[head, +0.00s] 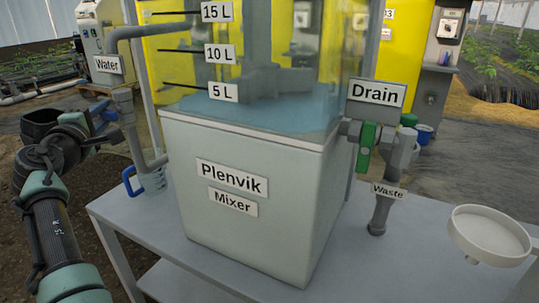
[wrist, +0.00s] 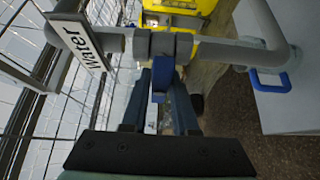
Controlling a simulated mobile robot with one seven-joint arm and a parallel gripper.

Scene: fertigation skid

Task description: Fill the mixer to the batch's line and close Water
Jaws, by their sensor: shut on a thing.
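The Plenvik mixer (head: 245,190) is a pale box with a clear upper tank. Bluish water (head: 250,112) lies low in the tank, its surface appearing a little below the 5 L mark (head: 223,92). The Water label (head: 108,65) hangs by the grey inlet pipe at left; it also shows in the wrist view (wrist: 80,45). My gripper (head: 107,118) is at the Water valve below that label. In the wrist view my gripper (wrist: 160,105) is shut on the blue Water handle (wrist: 163,72), which sticks out crosswise from the grey pipe (wrist: 215,48).
The Drain label (head: 377,92) and a green lever (head: 367,143) pointing down are at the right, above the Waste pipe (head: 380,212). A white round dish (head: 490,232) is at the right edge.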

